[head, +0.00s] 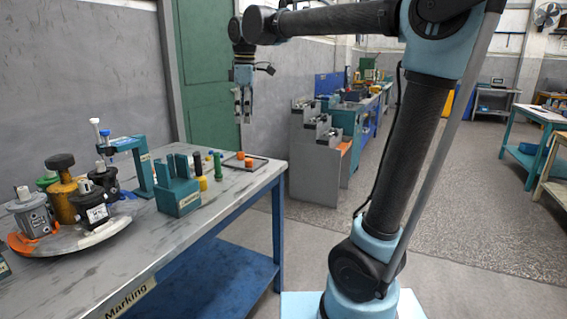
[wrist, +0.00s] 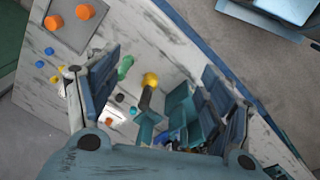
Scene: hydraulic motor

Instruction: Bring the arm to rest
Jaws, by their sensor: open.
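My arm (head: 405,150) rises from its light blue base at the right and bends left at the top of the head view. My gripper (head: 242,117) hangs from it, pointing down, above the far end of the workbench (head: 150,262). Clear space shows between the fingertips and the bench top. In the wrist view my gripper (wrist: 160,82) has its two fingers wide apart, with nothing held between them. Bench objects show beyond and between the fingers.
On the bench are a tray (head: 262,167) with orange pieces, a teal slotted block (head: 179,200), a teal frame (head: 142,168), coloured cylinders, and a round plate (head: 75,243) bearing dark motor-like units. A green door and grey wall stand behind. Open floor (head: 460,215) lies at the right.

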